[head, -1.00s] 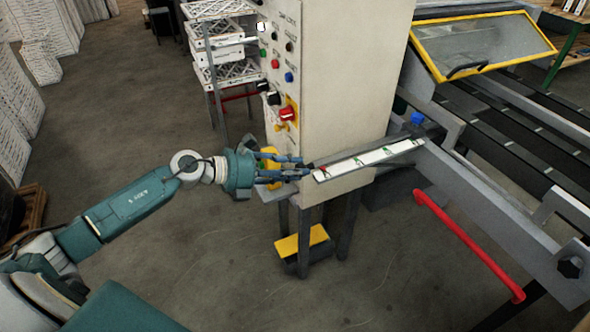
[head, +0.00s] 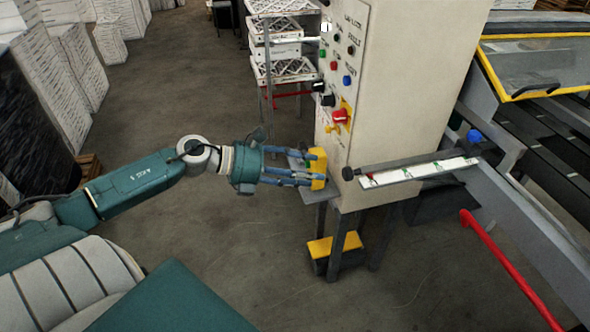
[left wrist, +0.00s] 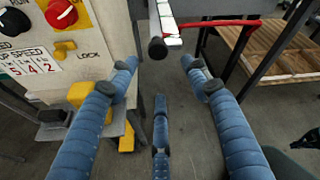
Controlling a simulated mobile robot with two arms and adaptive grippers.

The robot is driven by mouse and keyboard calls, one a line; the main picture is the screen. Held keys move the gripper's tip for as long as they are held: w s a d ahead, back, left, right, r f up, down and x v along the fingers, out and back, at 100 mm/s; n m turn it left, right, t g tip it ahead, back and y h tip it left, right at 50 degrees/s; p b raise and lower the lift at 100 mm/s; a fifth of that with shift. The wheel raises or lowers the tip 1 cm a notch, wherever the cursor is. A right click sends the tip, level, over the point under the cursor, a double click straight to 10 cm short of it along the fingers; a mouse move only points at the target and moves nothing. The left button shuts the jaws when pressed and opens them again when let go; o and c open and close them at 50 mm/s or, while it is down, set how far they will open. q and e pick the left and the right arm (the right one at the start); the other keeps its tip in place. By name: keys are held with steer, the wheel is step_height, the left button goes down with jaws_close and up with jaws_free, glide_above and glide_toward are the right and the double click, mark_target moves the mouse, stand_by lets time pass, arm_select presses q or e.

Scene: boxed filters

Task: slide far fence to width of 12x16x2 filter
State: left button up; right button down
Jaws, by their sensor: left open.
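A white scale strip with green marks (head: 420,173) runs beside a dark rod ending in a round black knob (head: 348,174), in front of the machine cabinet. A blue knob (head: 474,136) sits near its far end. I cannot tell which part is the far fence. My left gripper (head: 308,178) is open and empty, left of the black knob and apart from it. In the left wrist view the blue fingers (left wrist: 165,82) are spread, with the black knob (left wrist: 158,48) ahead between them. My right gripper is not in view, and no filter is identifiable by size.
The cabinet's control panel (head: 341,85) stands close by. A yellow block (head: 318,168) on a grey shelf is beside the fingertips. A red bar (head: 510,270) is at right, and a yellow pedal (head: 333,245) is below. Racked filters (head: 280,50) stand behind. Floor at left is open.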

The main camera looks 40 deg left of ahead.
arm_select(q)
steer(key=shift+v, duration=1.6)
